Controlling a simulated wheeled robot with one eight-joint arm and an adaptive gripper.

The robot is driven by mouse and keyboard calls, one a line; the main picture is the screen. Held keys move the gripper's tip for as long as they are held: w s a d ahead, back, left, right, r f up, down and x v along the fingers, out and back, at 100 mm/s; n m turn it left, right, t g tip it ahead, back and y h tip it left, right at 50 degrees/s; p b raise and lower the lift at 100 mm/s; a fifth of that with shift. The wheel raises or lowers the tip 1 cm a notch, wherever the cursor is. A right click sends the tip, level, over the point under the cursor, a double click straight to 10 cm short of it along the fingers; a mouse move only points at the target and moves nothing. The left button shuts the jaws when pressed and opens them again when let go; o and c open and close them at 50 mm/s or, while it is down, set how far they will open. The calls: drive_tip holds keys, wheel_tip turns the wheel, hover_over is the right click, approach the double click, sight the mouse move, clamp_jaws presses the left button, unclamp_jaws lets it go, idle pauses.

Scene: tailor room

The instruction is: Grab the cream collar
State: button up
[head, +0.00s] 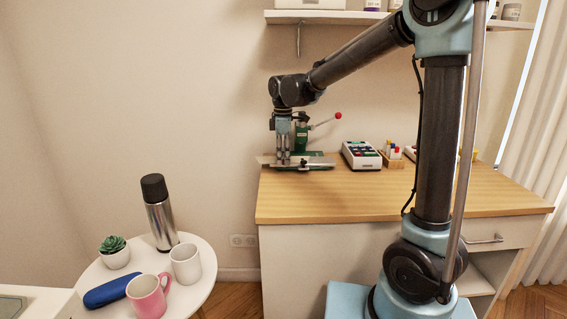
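My gripper (283,160) points straight down over the back left of the wooden desk (300,205). Its fingers are small here and I cannot tell whether they are open or shut. They overlap a pale flat piece (318,162) in front of a green machine (302,138) with a red-knobbed lever. I cannot tell whether this piece is the cream collar or part of the machine, nor whether the fingers touch it. No collar is clearly recognisable in the head view.
A button-topped case (361,155) and a small wooden holder (392,160) stand right of the machine. A shelf (340,17) hangs above. A round white table (200,285) at lower left holds a flask, mugs, plant and blue case. The desk's front is clear.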

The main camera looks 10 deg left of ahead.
drive_tip(key=c, duration=0.9)
drive_tip(key=shift+r, duration=0.1)
